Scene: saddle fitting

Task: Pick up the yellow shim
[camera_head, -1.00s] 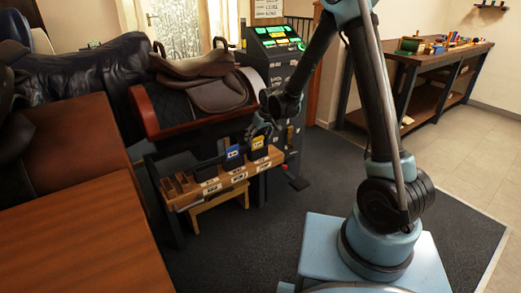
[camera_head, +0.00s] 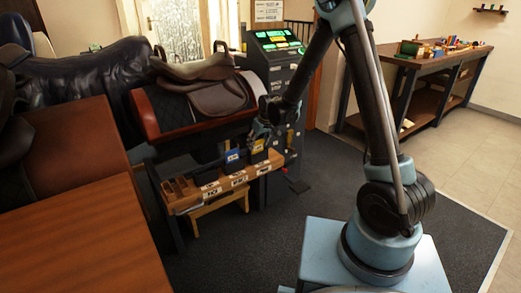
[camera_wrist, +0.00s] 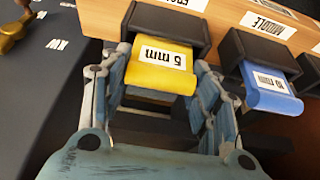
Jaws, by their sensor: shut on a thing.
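The yellow shim, labelled "5 mm" (camera_wrist: 160,66), is between the two fingers of my gripper (camera_wrist: 158,84) in the wrist view. My gripper is shut on it. The shim's far end meets a black holder (camera_wrist: 168,22) on the wooden rack; I cannot tell how much is still inside it. In the head view my gripper (camera_head: 261,130) is at the right part of the rack (camera_head: 226,183), above a dark holder, and the yellow shim is mostly hidden there.
A blue shim (camera_wrist: 268,90) in another black holder is close to the right of my gripper; it also shows in the head view (camera_head: 232,155). A saddle on a stand (camera_head: 205,85) is behind the rack. A workbench (camera_head: 425,60) stands at the back right.

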